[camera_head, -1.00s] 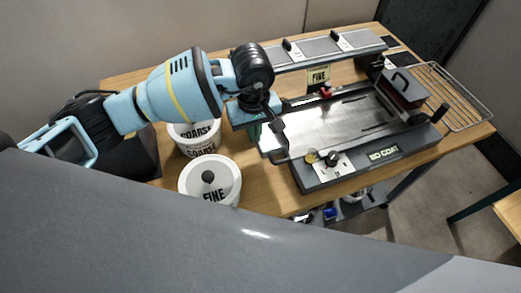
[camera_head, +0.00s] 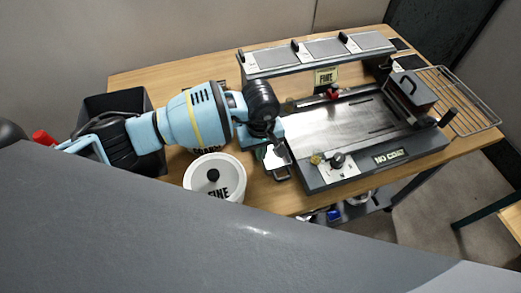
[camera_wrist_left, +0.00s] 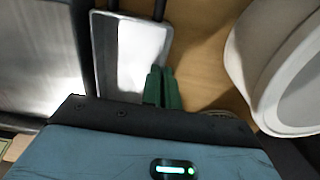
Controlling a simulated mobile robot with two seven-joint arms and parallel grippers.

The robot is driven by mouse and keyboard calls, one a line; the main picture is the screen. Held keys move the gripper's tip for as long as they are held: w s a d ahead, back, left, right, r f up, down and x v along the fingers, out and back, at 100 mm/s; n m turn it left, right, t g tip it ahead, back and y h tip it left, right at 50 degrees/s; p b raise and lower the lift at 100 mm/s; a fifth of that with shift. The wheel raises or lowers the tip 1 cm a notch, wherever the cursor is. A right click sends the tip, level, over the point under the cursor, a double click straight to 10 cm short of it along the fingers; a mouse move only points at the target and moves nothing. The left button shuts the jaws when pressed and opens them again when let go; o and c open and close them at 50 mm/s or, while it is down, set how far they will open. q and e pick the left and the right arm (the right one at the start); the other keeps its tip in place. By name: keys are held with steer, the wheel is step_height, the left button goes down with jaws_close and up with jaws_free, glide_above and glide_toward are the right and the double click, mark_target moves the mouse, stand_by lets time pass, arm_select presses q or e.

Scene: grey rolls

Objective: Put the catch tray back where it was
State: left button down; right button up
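The catch tray (camera_wrist_left: 128,55) is a small, shiny metal tray with a dark rim. In the head view, the tray (camera_head: 277,157) is beside the left end of the NO COAT machine (camera_head: 345,130), its dark handle toward the front. My left gripper (camera_head: 264,150) is over the tray's left side. In the left wrist view, the green fingers (camera_wrist_left: 163,88) are close together at the tray's long rim, apparently pinching it. The fingertips are partly hidden, and I cannot tell if the tray touches the table. My right gripper is not in view.
A white FINE tub (camera_head: 213,185) stands just left of the tray, with a COARSE tub partly hidden behind my arm. A black bin (camera_head: 118,104) is farther left. A wire rack (camera_head: 460,100) is at the right table end. The table's front edge is close.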

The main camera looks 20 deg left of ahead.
arm_select(q)
steer(key=shift+f, duration=0.1)
steer(key=c, duration=2.1)
jaws_free()
steer(key=shift+f, duration=0.15)
steer(key=o, duration=0.4)
steer(key=shift+r, duration=6.25)
